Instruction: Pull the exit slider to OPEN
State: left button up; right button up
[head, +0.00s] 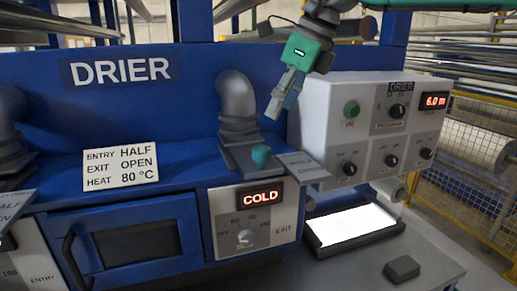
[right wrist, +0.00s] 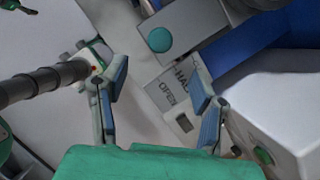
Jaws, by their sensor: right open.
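The exit slider's teal knob (head: 261,157) stands on a grey block at the foot of the right-hand grey duct (head: 238,105). A grey label plate (head: 305,166) juts out to the right of the knob, with marks including HALF. The knob (right wrist: 160,39) also shows in the right wrist view, beside the plate (right wrist: 180,85), where HALF and OPEN can be read. The knob is off the plate's marked part, on the block side. My right gripper (head: 276,106) is open and empty, above and slightly right of the knob, apart from it. My left gripper is out of view.
A white control box (head: 345,130) with knobs and a green button stands close right of the plate. A card (head: 121,168) reads ENTRY HALF, EXIT OPEN, HEAT 80 °C. Below are the COLD display (head: 260,196), a lit white panel (head: 352,226) and a dark block (head: 402,268).

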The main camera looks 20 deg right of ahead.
aim_at(263, 148)
jog(key=x, duration=1)
jog(key=shift+w+d+f+p, duration=0.15)
jog(key=shift+p, duration=0.2)
jog(key=shift+a+f, duration=0.2)
jog(key=shift+f, duration=0.35)
